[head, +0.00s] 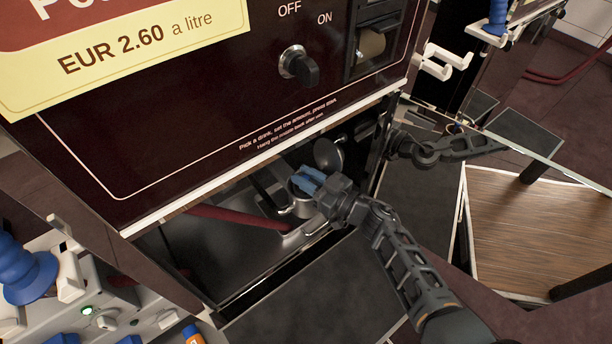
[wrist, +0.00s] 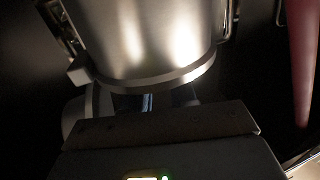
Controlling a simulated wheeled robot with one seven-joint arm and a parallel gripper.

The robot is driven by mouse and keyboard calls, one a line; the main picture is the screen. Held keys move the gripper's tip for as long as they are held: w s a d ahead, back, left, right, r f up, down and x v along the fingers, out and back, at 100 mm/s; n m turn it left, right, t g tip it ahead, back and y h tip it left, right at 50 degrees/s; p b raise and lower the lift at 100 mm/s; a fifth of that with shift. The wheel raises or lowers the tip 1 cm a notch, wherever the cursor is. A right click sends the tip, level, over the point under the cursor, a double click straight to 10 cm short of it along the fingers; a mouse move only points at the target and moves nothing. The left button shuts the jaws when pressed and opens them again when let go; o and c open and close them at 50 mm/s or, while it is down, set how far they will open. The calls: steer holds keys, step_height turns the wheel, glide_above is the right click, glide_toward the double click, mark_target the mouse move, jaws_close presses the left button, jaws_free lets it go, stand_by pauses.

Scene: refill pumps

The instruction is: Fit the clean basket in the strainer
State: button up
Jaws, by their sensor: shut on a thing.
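The strainer (head: 300,207) is a metal cup low inside the open front of the dark red pump cabinet. A round dark disc, perhaps its lid (head: 328,154), stands raised behind it. My gripper (head: 322,190) reaches in from the right and is shut on a blue part, which I take as the clean basket (head: 308,180), at the strainer's mouth. The basket's lower part is hidden, so I cannot tell how deep it sits. In the wrist view, a shiny metal cylinder fills the top, close beyond my gripper (wrist: 150,108).
A red hose (head: 240,217) runs to the strainer from the left. The cabinet's lower edge (head: 250,172) hangs just above my gripper. An on/off knob (head: 298,68) is on the front panel. Blue-handled parts (head: 25,270) stand at lower left.

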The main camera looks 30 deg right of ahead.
steer(key=shift+f, duration=0.2)
steer(key=o, duration=0.9)
steer(key=p+v, duration=0.2)
steer(key=v, duration=0.5)
steer(key=shift+s+d, duration=0.2)
steer(key=shift+s, duration=0.15)
